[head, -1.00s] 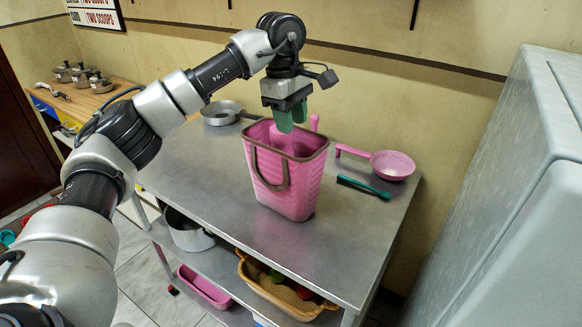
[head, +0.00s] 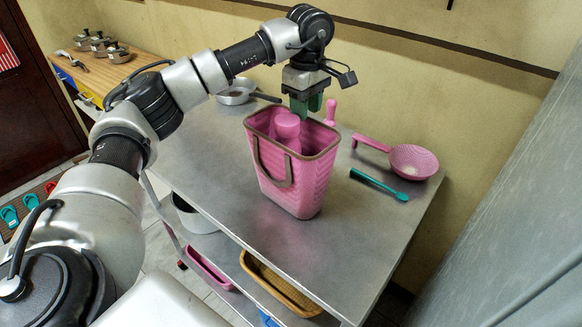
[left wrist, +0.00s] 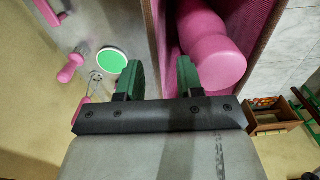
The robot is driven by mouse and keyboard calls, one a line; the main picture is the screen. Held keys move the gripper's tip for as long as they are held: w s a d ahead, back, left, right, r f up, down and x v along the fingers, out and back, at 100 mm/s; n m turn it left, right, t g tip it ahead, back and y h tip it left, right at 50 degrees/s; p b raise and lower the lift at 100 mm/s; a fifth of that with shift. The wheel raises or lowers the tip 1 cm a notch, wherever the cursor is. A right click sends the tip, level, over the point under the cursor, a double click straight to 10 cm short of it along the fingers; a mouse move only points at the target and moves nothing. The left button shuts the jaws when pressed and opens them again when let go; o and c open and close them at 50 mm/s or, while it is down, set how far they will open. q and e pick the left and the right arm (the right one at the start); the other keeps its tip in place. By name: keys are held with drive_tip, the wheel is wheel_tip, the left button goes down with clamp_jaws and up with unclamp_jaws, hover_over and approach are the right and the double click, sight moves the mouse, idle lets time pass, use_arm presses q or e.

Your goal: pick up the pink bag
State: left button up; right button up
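The pink bag (head: 292,180) stands upright and open on the metal table (head: 215,185). It has a brown rim and handle. A pink rounded object (head: 287,128) is inside it. My left gripper (head: 307,108) hangs pointing down at the bag's far rim. In the left wrist view the two green fingers (left wrist: 158,80) are apart. The bag's wall (left wrist: 172,40) shows between them, with the pink object (left wrist: 215,50) on the right side. I cannot tell whether the fingers touch the bag. My right gripper is not in view.
A pink strainer (head: 414,161), a teal-handled brush (head: 378,185) and a pink upright item (head: 331,112) are right of and behind the bag. A pan (head: 236,92) is at the back left. Grey cabinet sides (head: 510,220) stand at the right. The table's front is clear.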

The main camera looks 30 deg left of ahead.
sight(306, 135)
use_arm(q)
wheel_tip(306, 135, down, 4)
drive_tip(key=shift+w+d+f+p, duration=0.1)
drive_tip(key=shift+w+f+p, duration=0.1)
drive_tip(key=shift+p, duration=0.2)
drive_tip(key=shift+c, duration=0.3)
clamp_jaws()
drive_tip(key=shift+s+r, duration=0.1)
drive_tip(key=shift+r, duration=0.05)
